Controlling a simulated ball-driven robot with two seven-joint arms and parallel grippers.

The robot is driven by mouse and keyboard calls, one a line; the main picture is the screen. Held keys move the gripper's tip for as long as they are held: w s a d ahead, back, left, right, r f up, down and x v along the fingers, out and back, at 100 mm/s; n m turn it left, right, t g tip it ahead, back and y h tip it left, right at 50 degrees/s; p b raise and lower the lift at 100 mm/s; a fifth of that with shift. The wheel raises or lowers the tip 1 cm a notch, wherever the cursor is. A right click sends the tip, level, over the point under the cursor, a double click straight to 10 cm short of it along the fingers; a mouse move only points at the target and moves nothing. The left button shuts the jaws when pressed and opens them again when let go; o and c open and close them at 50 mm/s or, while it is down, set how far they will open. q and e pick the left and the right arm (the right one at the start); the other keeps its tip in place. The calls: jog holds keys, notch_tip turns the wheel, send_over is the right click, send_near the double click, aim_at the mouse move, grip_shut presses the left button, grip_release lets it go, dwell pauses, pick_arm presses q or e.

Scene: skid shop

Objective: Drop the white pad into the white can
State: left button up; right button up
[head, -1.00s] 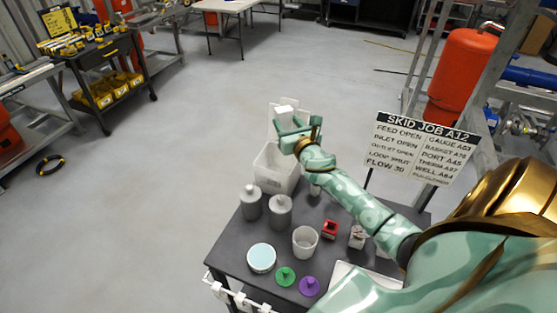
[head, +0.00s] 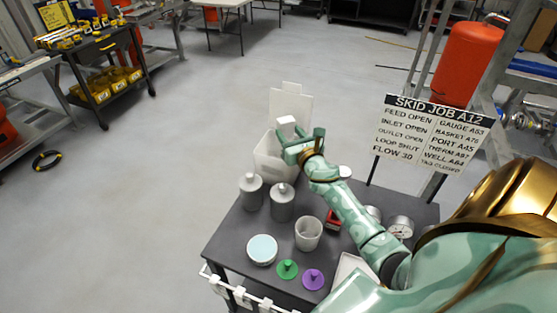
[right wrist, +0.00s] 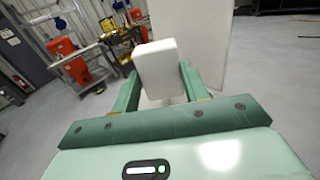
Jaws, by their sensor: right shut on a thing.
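The white pad (head: 286,125) is a small white block in the jaws of my right gripper (head: 303,146). In the right wrist view the pad (right wrist: 158,68) stands up between the two green fingers, which are shut on it. The white can (head: 266,163) is an open box-like bin with its lid (head: 293,103) raised at the back. It stands at the table's far end. My right gripper holds the pad over the can's upper part, in front of the lid. The gripper hides part of the can's opening. My left gripper is not in view.
The dark table (head: 228,240) also holds two grey bottles (head: 282,206), a white cup (head: 308,234), a round pale-blue-topped dish (head: 262,249), green (head: 287,269) and purple (head: 312,279) knobbed discs, a red block (head: 334,220) and gauges (head: 400,228). A sign (head: 430,132) stands at the right.

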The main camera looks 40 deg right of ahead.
jog(key=shift+r, duration=0.1)
jog(key=o, duration=1)
jog(key=shift+c, duration=0.2)
jog(key=shift+s, duration=0.15)
jog(key=shift+s+a, duration=0.15)
jog(key=shift+s, duration=0.15)
jog(key=v, duration=1.5)
jog(key=shift+s+b, duration=0.2)
jog(key=shift+b, duration=0.25)
jog(key=shift+a, duration=0.15)
